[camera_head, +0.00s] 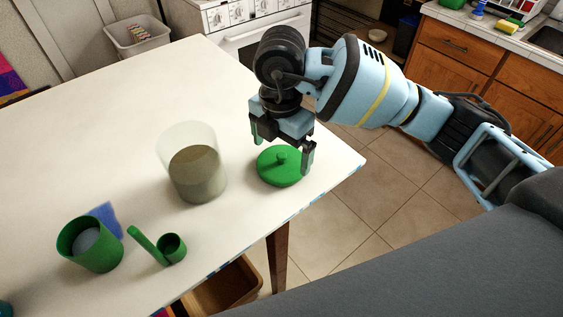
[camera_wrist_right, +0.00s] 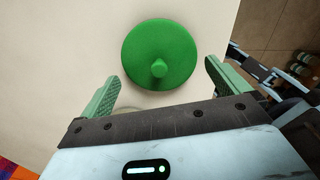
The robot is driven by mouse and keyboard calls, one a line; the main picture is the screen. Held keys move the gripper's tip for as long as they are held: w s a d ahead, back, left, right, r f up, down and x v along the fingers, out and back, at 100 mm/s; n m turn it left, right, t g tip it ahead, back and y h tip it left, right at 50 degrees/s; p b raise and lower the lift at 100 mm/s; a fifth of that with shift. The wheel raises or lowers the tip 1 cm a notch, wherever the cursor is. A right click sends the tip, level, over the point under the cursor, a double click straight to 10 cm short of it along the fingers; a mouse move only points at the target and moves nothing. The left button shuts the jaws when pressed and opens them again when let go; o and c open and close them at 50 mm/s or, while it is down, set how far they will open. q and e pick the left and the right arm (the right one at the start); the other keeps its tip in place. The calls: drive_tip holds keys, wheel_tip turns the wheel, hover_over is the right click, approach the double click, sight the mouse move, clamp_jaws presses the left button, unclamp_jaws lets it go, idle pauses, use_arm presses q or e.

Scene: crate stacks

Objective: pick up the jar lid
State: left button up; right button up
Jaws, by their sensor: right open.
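The jar lid (camera_head: 279,169) is a round green disc with a small knob, lying flat on the white table near its right edge. It also shows in the right wrist view (camera_wrist_right: 160,52), just beyond my fingertips and between their lines. My right gripper (camera_head: 283,152) is open above the lid, its fingers apart and pointing down; in the right wrist view (camera_wrist_right: 160,80) nothing is between them. A clear jar (camera_head: 193,165) with grey-brown contents stands upright to the left of the lid, apart from it. My left gripper is not in view.
A green cup (camera_head: 90,245), a blue item (camera_head: 107,219) and a green long-handled scoop (camera_head: 168,247) stand on the table (camera_head: 110,130) at the lower left. The table's right edge is close to the lid. The back left of the table is clear.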

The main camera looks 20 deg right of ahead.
sight(282, 155)
wheel_tip(282, 155, down, 3)
drive_tip(key=shift+d+f, duration=0.1)
drive_tip(key=c, duration=0.6)
drive_tip(key=shift+w+r, duration=0.1)
drive_tip(key=shift+r, duration=0.4)
drive_tip(key=r, duration=0.2)
drive_tip(key=shift+s+r, duration=0.35)
drive_tip(key=shift+r, duration=0.05)
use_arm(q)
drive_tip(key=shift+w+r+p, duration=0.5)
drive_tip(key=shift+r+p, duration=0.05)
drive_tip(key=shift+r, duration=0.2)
use_arm(e)
drive_tip(key=shift+s+a+r, duration=0.1)
drive_tip(key=shift+s+r, duration=0.1)
drive_tip(key=shift+s, duration=2.35)
drive_tip(key=shift+s+a+r, duration=0.1)
drive_tip(key=shift+s+r, duration=0.15)
drive_tip(key=shift+s, duration=2.35)
drive_tip(key=shift+s+r, duration=0.2)
drive_tip(key=shift+s, duration=2.35)
